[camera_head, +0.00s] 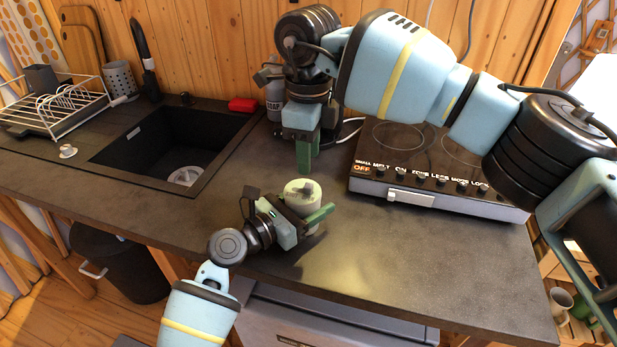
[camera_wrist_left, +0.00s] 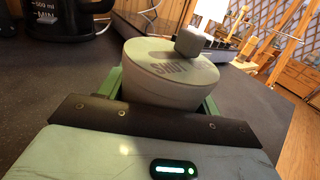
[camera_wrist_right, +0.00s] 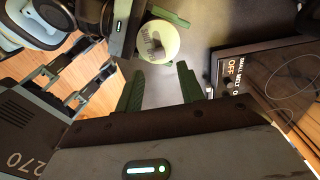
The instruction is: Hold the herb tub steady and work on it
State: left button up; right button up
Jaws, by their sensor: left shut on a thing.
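The herb tub (camera_head: 302,188) is a small pale round tub standing upright on the dark counter. In the left wrist view the tub (camera_wrist_left: 160,88) has a pale lid with dark lettering that looks like "SHUT" and a grey knob (camera_wrist_left: 188,42) at its edge. My left gripper (camera_head: 304,208) is shut on the tub, one green finger on each side. My right gripper (camera_head: 307,172) hangs above and just behind the tub, pointing down. In the right wrist view its fingers (camera_wrist_right: 160,71) are apart with nothing between them, and the tub (camera_wrist_right: 160,50) lies beyond their tips.
A black hob (camera_head: 440,165) with labelled knobs stands to the right. The counter right of the tub, in front of the hob, is clear.

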aim_at(308, 185)
jog(key=shift+f, duration=3.2)
grip_shut()
